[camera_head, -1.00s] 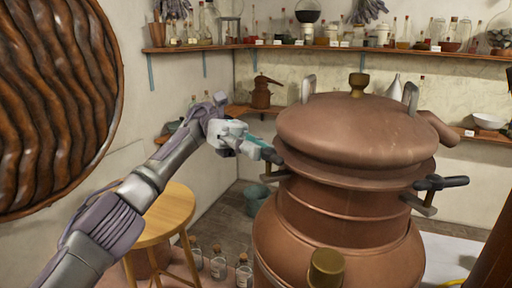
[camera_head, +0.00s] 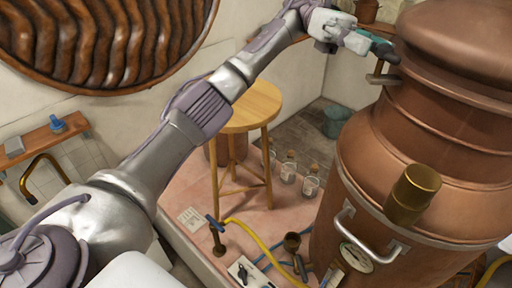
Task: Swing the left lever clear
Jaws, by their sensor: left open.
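The copper still (camera_head: 432,135) stands at the right, its upper part cut off by the frame. The left lever (camera_head: 388,55) is a dark handle at the still's upper left rim, above a small metal bracket (camera_head: 383,78). My left arm reaches up from the lower left. My left gripper (camera_head: 377,44) is open at the lever, with its fingertips at the dark handle; whether they touch it I cannot tell. The gripper partly hides the lever. The right lever and my right gripper are out of view.
A wooden stool (camera_head: 252,107) stands behind my left arm. Several glass bottles (camera_head: 289,172) stand on the floor beside it. A yellow hose (camera_head: 255,236) and a valve (camera_head: 217,237) lie low in front. A brass spout (camera_head: 413,190) and a metal handle (camera_head: 365,232) stick out from the still.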

